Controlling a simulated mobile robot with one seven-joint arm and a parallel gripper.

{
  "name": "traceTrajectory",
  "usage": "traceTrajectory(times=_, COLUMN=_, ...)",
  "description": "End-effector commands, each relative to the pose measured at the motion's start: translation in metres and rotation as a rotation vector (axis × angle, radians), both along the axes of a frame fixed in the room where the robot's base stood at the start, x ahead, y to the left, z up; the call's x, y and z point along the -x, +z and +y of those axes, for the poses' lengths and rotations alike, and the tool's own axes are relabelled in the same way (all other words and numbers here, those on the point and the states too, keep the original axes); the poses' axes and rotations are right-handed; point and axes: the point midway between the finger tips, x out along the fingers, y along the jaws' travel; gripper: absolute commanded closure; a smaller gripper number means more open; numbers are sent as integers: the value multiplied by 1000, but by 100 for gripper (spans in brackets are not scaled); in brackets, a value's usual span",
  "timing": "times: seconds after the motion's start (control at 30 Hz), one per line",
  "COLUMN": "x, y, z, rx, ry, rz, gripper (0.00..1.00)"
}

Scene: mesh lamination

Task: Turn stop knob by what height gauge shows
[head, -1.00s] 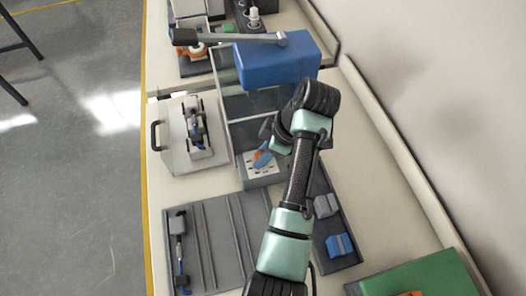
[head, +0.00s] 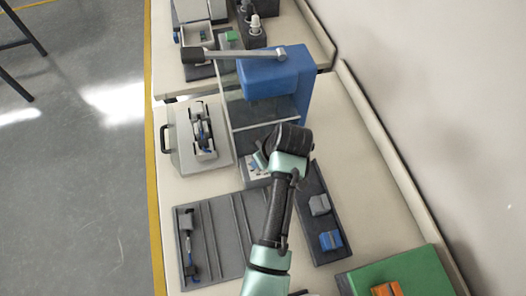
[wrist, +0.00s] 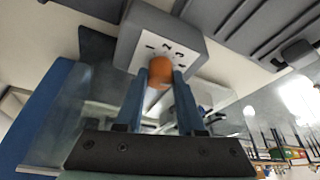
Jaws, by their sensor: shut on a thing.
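The orange stop knob (wrist: 160,72) sits on the face of a grey block (wrist: 150,25) with dark numerals around it, in the wrist view. My gripper (wrist: 160,82) has its two blue fingers on either side of the knob and is shut on it. In the head view my wrist hides the knob, and only part of the block's marked face (head: 254,168) shows. The number the knob points to cannot be read. I cannot tell for sure which item is the height gauge; a grey and blue slider-like tool (head: 187,245) lies on the grooved grey tray (head: 225,225).
A blue press head (head: 270,75) with a long lever (head: 230,54) stands behind the knob. A handled plate (head: 178,155) lies left of it. A dark tray (head: 325,255) with grey and blue blocks and a green mat (head: 430,270) are at right.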

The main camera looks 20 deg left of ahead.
Motion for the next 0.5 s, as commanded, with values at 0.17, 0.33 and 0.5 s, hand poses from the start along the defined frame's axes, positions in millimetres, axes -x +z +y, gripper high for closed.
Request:
traceTrajectory(times=0.17, x=2, y=4, z=1, rx=2, ry=-165, rz=1, gripper=100)
traceTrajectory(times=0.33, x=2, y=4, z=2, rx=2, ry=-320, rz=1, gripper=100)
traceTrajectory(times=0.5, x=2, y=3, z=3, rx=2, ry=-457, rz=-1, gripper=100)
